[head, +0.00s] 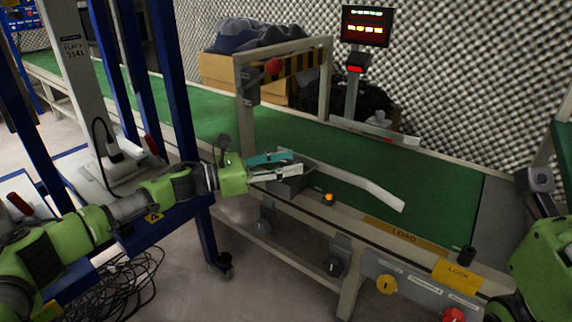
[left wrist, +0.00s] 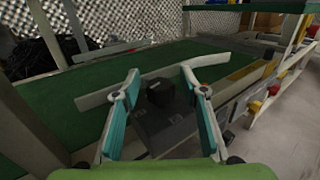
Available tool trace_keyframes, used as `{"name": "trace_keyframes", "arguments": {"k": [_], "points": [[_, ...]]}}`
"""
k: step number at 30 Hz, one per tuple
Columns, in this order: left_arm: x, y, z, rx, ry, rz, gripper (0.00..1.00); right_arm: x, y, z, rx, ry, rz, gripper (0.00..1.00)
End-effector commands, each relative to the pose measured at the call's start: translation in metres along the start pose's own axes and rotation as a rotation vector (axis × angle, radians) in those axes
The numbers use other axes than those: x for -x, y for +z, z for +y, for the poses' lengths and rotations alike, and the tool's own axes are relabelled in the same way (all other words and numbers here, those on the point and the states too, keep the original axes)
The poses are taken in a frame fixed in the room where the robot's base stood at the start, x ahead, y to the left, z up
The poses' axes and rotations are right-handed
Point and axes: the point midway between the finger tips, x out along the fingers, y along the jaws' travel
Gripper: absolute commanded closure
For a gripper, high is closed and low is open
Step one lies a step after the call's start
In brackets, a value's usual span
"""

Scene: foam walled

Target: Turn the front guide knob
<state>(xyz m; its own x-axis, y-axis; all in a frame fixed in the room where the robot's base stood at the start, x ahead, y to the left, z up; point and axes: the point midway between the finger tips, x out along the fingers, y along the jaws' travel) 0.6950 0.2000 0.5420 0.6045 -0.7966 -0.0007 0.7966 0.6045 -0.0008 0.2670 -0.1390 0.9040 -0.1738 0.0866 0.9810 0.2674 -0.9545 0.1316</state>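A black knob (left wrist: 160,92) stands on a dark grey block (left wrist: 162,124) beside the green belt. It looks like the front guide knob. My left gripper (left wrist: 160,74) is open, its teal fingers on either side of the knob, with gaps visible. In the head view my left gripper (head: 296,163) is over the dark block (head: 290,187) at the conveyor's near edge, and the knob is hidden there. The pale guide rail (head: 350,184) runs over the belt by the block. My right arm's green housing (head: 542,258) is at the right edge; its fingers are not seen.
The green belt (head: 430,190) is clear right of the rail. A small orange button (head: 328,198) sits right of the block. A yellow knob (head: 387,284) and red button (head: 453,314) are on the front panel. A frame (head: 244,110) spans the belt behind; blue posts (head: 172,80) stand left.

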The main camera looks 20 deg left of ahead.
Motion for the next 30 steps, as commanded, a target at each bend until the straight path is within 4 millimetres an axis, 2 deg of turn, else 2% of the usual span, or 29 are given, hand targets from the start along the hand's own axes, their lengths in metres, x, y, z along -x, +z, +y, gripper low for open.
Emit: {"name": "trace_keyframes", "arguments": {"k": [4,8,9,20,26,30], "points": [[0.000,0.000,0.000,0.000,0.000,0.000,0.63,-0.001,-0.001,0.000,0.000,0.001,0.002,0.60],[0.000,0.000,0.000,0.000,0.000,0.000,0.97,-0.001,-0.001,0.000,0.000,0.001,0.003,0.60],[0.000,0.000,0.000,0.000,0.000,0.000,1.00,-0.001,-0.001,0.000,0.000,0.001,0.003,0.60],[0.001,0.001,-0.001,0.002,0.036,0.000,1.00,-0.003,-0.002,0.001,-0.001,0.003,0.008,0.60],[0.001,0.001,-0.002,0.003,0.136,0.001,1.00,-0.003,0.004,0.003,-0.003,0.013,-0.015,0.60],[0.000,0.002,-0.003,0.005,0.243,0.000,1.00,0.009,0.014,0.006,-0.007,0.027,-0.063,0.60]]}}
